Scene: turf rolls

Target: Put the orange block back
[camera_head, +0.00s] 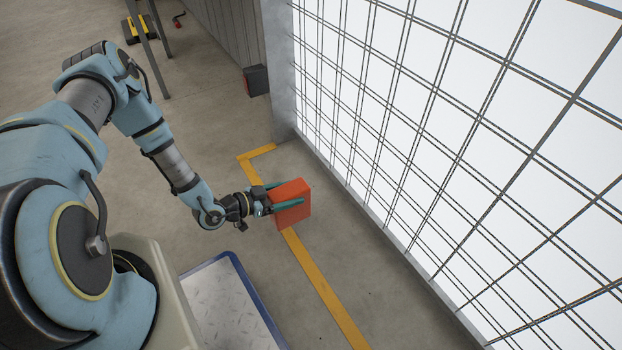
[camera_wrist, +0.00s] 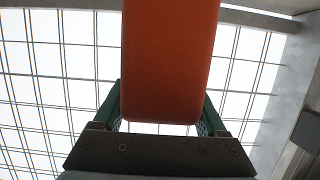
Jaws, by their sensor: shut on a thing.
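The orange block (camera_head: 291,204) is in the middle of the head view, between the green fingers of my gripper (camera_head: 284,197). My gripper is shut on it, one finger on each side. In the wrist view the block (camera_wrist: 170,60) fills the upper middle, and the gripper (camera_wrist: 160,115) shows a finger along each side of it. In the head view the block covers part of the yellow floor line. I cannot tell how high it is above the floor.
A wire mesh wall (camera_head: 440,130) runs along the right side. A yellow line (camera_head: 325,292) marks the floor. A blue-edged platform (camera_head: 225,300) lies below the arm. A dark box (camera_head: 256,80) stands by the grey wall. Open concrete floor lies at upper left.

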